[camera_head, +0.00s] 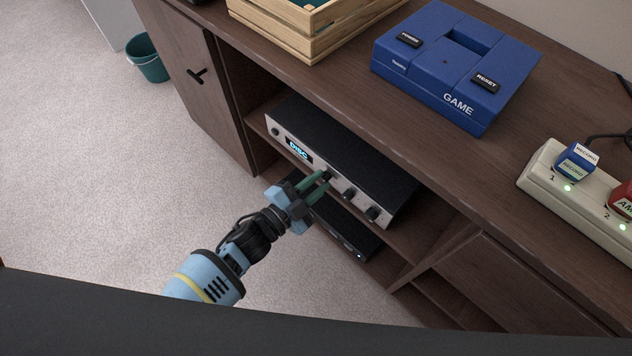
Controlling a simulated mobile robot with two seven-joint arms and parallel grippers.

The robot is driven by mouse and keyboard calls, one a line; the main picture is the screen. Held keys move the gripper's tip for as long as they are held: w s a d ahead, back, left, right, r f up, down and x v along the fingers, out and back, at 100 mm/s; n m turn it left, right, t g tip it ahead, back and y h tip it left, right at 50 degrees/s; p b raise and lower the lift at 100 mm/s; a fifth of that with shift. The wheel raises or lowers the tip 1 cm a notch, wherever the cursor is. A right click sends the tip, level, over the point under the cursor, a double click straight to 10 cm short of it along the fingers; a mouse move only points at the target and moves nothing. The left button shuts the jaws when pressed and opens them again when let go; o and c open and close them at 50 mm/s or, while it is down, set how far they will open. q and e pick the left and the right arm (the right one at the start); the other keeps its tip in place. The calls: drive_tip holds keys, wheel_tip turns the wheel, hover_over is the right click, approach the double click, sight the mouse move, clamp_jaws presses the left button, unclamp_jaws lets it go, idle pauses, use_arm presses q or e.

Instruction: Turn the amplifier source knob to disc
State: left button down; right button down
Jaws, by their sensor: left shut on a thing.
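The amplifier (345,158) is a black box with a silver front on the upper open shelf of the wooden cabinet. Its lit display (299,151) reads DISC. My left gripper (325,179) is at the amplifier's front, with its green fingers shut on the source knob (327,174), which is mostly hidden between the fingertips. Two more dark knobs, a middle one (349,194) and a right one (373,213), sit to the right of the fingers. My right gripper is not in view.
A black device (345,232) lies on the shelf below the amplifier. On the cabinet top (370,102) are a wooden crate (311,42), a blue game console (455,62) and a power strip (540,176) with plugs. A teal bucket (152,68) stands on open carpet.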

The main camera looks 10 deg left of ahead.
use_arm(q)
drive_tip(key=shift+m, duration=0.4)
drive_tip(key=c, duration=1.3)
unclamp_jaws()
drive_tip(key=p+v, duration=0.1)
drive_tip(key=v, duration=0.6)
drive_tip(key=shift+s+a, duration=0.25)
drive_tip(key=shift+s, duration=0.1)
